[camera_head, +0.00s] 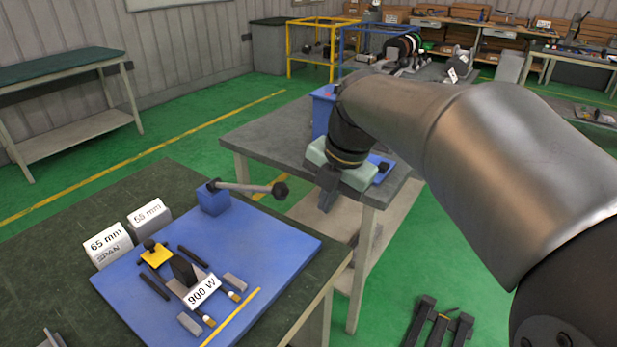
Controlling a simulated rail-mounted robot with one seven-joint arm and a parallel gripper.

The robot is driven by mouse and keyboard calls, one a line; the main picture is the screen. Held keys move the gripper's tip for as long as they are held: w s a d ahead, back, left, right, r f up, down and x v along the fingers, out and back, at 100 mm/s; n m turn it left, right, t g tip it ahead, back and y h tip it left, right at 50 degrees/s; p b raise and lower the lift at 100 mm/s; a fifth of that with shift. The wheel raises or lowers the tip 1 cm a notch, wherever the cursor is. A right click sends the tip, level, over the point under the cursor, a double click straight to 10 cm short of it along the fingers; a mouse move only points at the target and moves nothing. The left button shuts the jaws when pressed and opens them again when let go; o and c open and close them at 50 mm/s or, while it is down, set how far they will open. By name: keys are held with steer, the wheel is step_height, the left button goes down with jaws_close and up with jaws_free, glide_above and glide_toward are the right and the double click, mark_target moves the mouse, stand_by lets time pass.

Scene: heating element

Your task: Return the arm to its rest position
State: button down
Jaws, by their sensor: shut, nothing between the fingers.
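My arm reaches in from the right side of the view, and its wrist bends down near the middle. My gripper (325,206) hangs from a pale green hand, its dark fingers pointing down. The fingers are shut with nothing held. In this view the gripper lies in front of the near edge of the grey table (262,130), to the right of the blue board (285,240), and appears clear of both. How high it is cannot be told exactly.
The blue board on the green-topped bench (165,185) carries a lever clamp (245,187), a yellow block (155,254) and a part labelled 900 W (203,291). Blocks labelled 65 mm (108,245) and 55 mm (149,216) stand behind. Green floor shows between the tables.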

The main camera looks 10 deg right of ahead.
steer(key=shift+s, duration=0.1)
steer(key=s+f+m+g+h+p, duration=0.1)
steer(key=s+f+m+p, duration=0.2)
steer(key=s+m, duration=0.5)
steer(key=s+f+m+p, duration=0.3)
steer(key=s+m, duration=0.6)
steer(key=m, duration=0.9)
step_height(320, 180, down, 3)
steer(key=shift+r+g+h, duration=0.15)
steer(key=shift+g+h, duration=0.25)
steer(key=shift+w, duration=0.1)
steer(key=w+a+r+n+p, duration=0.4)
steer(key=w+r+n, duration=0.8)
steer(key=n, duration=0.1)
steer(key=w+a+r+n+p, duration=0.3)
steer(key=w+r+n+p, duration=0.1)
steer(key=w+r+n, duration=0.8)
steer(key=shift+w+a+r+n+p, duration=0.25)
steer(key=shift+a+r+n+p, duration=0.1)
steer(key=shift+n, duration=0.15)
